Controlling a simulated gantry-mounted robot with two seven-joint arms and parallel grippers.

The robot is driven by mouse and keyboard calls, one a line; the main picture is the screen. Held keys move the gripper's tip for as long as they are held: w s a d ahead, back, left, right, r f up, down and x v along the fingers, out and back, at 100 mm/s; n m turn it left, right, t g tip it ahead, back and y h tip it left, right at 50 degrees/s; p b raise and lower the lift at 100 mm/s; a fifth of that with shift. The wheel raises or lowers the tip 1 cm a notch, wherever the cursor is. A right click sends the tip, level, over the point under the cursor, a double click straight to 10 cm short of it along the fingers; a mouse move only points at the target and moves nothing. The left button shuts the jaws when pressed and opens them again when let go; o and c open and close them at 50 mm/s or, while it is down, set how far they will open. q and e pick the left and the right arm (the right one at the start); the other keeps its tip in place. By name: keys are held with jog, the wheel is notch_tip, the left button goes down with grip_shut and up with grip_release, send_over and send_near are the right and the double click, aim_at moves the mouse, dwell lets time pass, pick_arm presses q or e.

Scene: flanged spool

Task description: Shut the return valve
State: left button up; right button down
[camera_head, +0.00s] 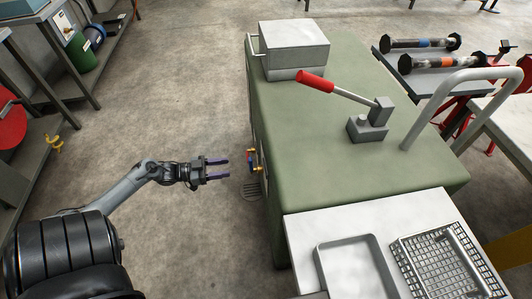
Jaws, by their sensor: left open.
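Small valve fittings (252,156) show on the left side of the green cabinet (290,170), low down, with red, blue and yellow parts. They are too small to tell which one is the return valve or how its handle stands. My left gripper (224,168) is open and empty. Its fingers point right, toward the fittings, with a small gap between them in the picture. My right gripper is not in view.
A lever with a red grip (316,81) and a grey box (294,48) sit on the cabinet top. A white tray (352,270) and a wire basket (440,262) are in front. Flanged spools (428,63) lie at the right.

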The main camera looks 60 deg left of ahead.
aim_at(250, 162)
pick_arm(q)
jog(key=shift+r+b+x, duration=0.25)
jog(key=shift+b+x, duration=0.25)
jog(key=shift+x, duration=1.3)
jog(key=shift+r+b+x, duration=0.25)
jog(key=shift+b+x, duration=0.25)
jog(key=shift+x, duration=1.3)
jog(key=shift+r+b+x, duration=0.2)
jog(key=shift+b+x, duration=0.3)
jog(key=shift+x, duration=1.25)
jog(key=shift+c, duration=0.5)
grip_shut()
